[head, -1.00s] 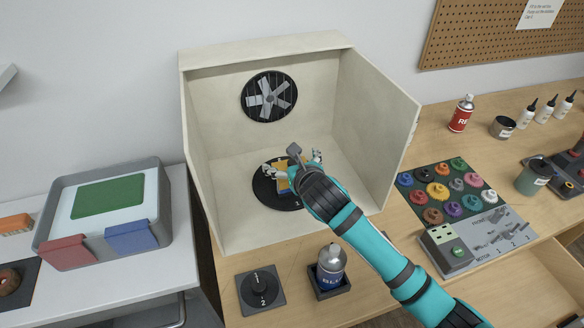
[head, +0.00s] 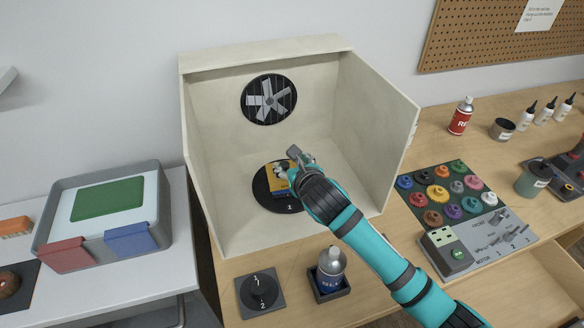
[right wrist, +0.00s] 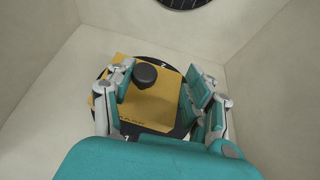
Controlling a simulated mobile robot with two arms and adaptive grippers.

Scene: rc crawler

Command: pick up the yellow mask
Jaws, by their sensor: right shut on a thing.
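The yellow mask (head: 276,187) is a flat yellow plate with a round black knob. It is at the black turntable (head: 262,198) inside the cream booth; I cannot tell if it touches the turntable. In the right wrist view the mask (right wrist: 150,113) shows its black knob (right wrist: 145,75) near the left finger. My right gripper (head: 290,174) reaches into the booth from the right and is shut on the mask; the exact contact is hard to see. Its fingers also show in the right wrist view (right wrist: 160,80). My left gripper is not in view.
The booth's right wall (head: 378,125) stands close beside my right arm. A fan (head: 269,99) is on its back wall. In front are a dial (head: 260,293) and a bottle (head: 330,268) in a holder. A control panel (head: 480,240) and coloured knobs lie right.

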